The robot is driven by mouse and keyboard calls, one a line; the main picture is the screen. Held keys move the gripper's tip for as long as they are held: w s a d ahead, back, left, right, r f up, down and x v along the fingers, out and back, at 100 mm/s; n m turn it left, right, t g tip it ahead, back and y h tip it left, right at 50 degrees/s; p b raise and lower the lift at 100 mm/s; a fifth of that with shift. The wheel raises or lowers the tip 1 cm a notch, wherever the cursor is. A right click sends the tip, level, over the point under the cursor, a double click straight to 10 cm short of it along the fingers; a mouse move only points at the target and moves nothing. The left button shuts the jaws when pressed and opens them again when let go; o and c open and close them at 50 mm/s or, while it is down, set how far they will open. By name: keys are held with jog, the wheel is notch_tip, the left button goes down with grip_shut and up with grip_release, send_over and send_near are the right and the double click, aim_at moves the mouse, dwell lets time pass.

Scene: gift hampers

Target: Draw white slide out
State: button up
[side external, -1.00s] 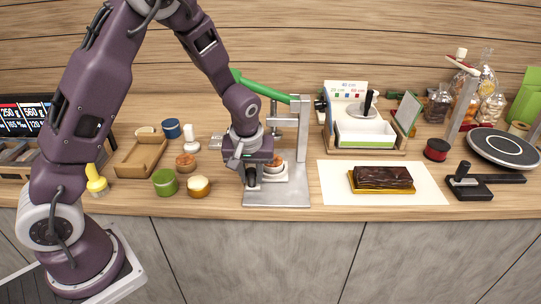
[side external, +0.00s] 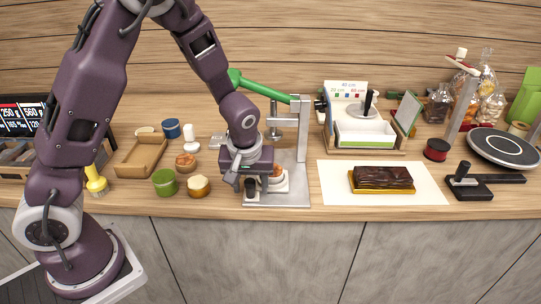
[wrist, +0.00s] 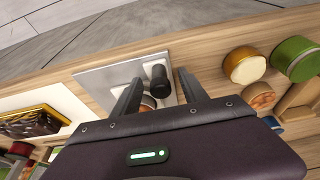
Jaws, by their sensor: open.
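The white slide (side external: 281,187) lies low on the metal base plate (side external: 296,199) of a press, partly hidden by my gripper. In the wrist view the slide (wrist: 150,59) bears a black upright knob (wrist: 158,77); the knob (side external: 250,189) also shows in the side view. A small brown-topped item (side external: 277,174) stands on the slide behind the knob, mostly covered by my gripper. My gripper (wrist: 158,90) is open, one finger on each side of the knob. I cannot tell whether either finger touches it.
The press has a post and a green lever (side external: 265,88) behind my gripper. A dark wrapped block (side external: 382,178) lies on a white sheet (side external: 331,185) to the right. The counter's front edge is near.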

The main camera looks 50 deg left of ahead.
jog(key=shift+r, duration=3.5)
jog(key=s+d+r+m+h, duration=0.1)
jog(key=s+d+r+m, duration=0.1)
jog(key=s+r, duration=0.7)
jog(key=s+d+r+m+t, duration=0.1)
jog(key=s+r+m, duration=0.1)
jog(key=s, duration=0.4)
jog(key=s+d+r+m+t+h, duration=0.1)
jog(key=s+r+m+t, duration=0.1)
jog(key=s+m, duration=0.3)
jog(key=shift+s+r, duration=0.2)
jog(key=shift+s, duration=0.7)
